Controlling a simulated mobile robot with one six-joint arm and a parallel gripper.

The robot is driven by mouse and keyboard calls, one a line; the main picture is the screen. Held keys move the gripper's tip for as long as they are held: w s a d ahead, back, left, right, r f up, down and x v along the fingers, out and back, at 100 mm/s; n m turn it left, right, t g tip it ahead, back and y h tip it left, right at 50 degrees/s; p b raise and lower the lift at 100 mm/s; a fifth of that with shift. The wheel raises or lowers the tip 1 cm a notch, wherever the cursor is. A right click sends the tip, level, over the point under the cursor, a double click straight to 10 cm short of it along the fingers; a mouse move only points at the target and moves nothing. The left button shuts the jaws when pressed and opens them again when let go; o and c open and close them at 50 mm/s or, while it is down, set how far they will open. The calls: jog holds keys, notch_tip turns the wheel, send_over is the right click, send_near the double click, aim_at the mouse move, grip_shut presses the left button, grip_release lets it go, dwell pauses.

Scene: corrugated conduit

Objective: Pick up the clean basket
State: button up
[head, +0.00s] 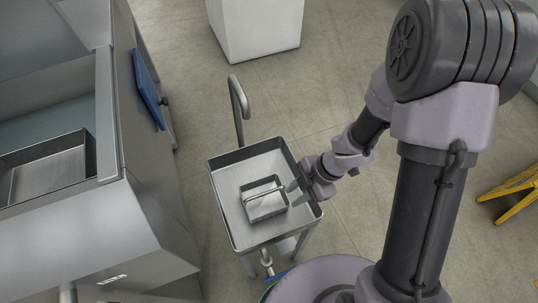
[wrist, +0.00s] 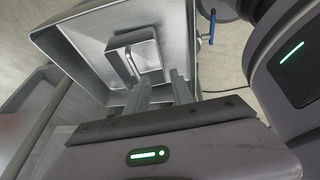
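I cannot tell exactly how far the fingertips are from the basket.
A white bin (head: 257,25) and a yellow stand (head: 510,192) are on the floor. Open floor lies behind the cart.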

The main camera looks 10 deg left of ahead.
jog(key=b, duration=0.8)
send_near(266, 218)
jog(key=shift+w+d+f, duration=0.2)
jog(key=shift+f, duration=0.55)
jog(key=b+x, duration=0.2)
jog(key=x, duration=0.1)
jog(key=b+x, duration=0.2)
jog(key=b, duration=0.1)
jog(key=shift+s+a+f, duration=0.15)
jog(key=shift+a+f, duration=0.05)
jog(key=shift+a, duration=0.25)
jog(key=shift+r, duration=0.25)
grip_shut()
